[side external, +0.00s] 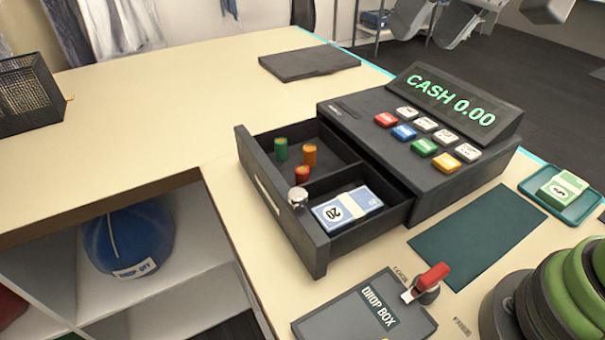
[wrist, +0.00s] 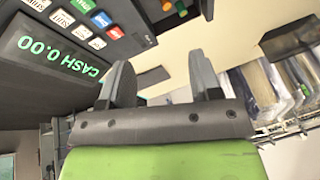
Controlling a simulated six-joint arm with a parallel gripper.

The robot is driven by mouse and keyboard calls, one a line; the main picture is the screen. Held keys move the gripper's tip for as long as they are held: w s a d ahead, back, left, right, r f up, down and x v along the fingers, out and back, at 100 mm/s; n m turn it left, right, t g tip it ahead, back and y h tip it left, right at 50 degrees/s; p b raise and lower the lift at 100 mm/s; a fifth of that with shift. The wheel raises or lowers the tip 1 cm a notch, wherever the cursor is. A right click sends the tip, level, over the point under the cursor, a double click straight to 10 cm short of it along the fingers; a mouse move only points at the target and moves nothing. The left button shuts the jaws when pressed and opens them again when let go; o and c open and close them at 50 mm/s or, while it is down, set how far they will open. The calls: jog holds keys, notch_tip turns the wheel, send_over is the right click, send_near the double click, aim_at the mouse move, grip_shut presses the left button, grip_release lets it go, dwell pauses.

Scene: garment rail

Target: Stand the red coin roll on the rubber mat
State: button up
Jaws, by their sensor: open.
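The red coin roll (side external: 302,175) is in the open cash drawer (side external: 318,268), in the far compartment, near the drawer's front. A green roll (side external: 281,149) and an orange roll (side external: 310,154) stand close by it. The flat dark green mat (side external: 478,234), which looks like the rubber mat, lies bare on the counter in front of the register. My gripper (side external: 420,40) is at the top of the side view, high and well away from the rolls. The wrist view shows its two grey fingers (wrist: 160,62) apart with nothing between them. I cannot make out the red roll there.
The register (side external: 420,125) stands behind the drawer, with a blue note bundle (side external: 347,208) in the near compartment. A drop box (side external: 365,312) with a red-handled lever (side external: 430,282) and a green tray (side external: 545,203) flank the mat. A dark slab (side external: 309,63) lies at the back.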

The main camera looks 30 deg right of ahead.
jog(key=w+a+f+g, duration=0.1)
jog(key=w+a+f, duration=0.25)
jog(key=w, duration=0.25)
jog(key=n+g+h, duration=0.2)
send_over(302, 169)
jog(key=f, duration=1.5)
jog(key=shift+s+d+f, duration=0.1)
jog(key=shift+s+f, duration=0.05)
jog(key=shift+s, duration=0.2)
jog(key=f, duration=0.4)
jog(key=shift+w+f, duration=0.25)
jog(key=shift+f, duration=0.05)
jog(key=f, duration=0.5)
jog(key=shift+w+f, duration=0.25)
jog(key=shift+f, duration=0.15)
grip_shut()
